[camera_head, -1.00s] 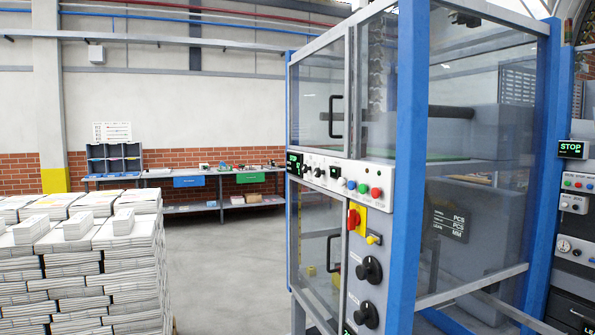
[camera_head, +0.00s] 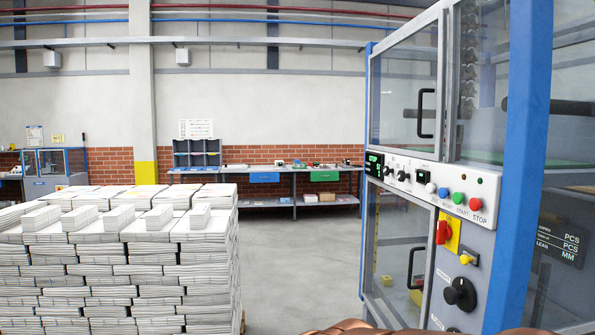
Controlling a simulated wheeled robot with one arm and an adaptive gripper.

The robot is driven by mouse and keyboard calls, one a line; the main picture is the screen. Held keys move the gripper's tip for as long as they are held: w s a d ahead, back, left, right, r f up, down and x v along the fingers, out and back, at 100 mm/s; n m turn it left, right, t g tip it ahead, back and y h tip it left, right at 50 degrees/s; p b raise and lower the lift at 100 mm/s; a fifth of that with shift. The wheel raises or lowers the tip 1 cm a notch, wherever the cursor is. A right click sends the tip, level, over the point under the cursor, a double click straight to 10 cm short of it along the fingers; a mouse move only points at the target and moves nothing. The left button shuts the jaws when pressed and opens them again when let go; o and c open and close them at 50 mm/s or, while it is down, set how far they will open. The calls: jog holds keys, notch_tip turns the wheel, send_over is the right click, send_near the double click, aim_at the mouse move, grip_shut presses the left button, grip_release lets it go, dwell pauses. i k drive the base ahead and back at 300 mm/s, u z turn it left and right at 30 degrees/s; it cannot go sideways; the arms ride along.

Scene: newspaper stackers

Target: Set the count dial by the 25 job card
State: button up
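The stacker (camera_head: 403,215) is a blue-framed machine with clear doors at the right. Its control strip (camera_head: 432,187) has a small green-lit display (camera_head: 374,164), small black knobs (camera_head: 402,176) and a row of coloured buttons. Lower on the post, a large black dial (camera_head: 460,293) sits below a red switch (camera_head: 443,232) on a yellow plate. Another dark knob below it is cut off by the bottom edge. The labels are too small to read, so I cannot tell which is the count dial. No 25 job card can be made out. My gripper is not in view.
Stacked newspaper bundles (camera_head: 120,265) fill the lower left. A workbench (camera_head: 290,172) with blue and green drawers and a pigeonhole rack (camera_head: 196,153) stands against the back wall. Clear grey floor (camera_head: 300,255) lies between the bundles and the stacker.

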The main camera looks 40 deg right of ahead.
aim_at(386, 170)
jog(key=u, duration=0.4)
jog(key=i, duration=0.95)
jog(key=z, duration=0.5)
jog(key=i, duration=1.2)
jog(key=z, duration=0.9)
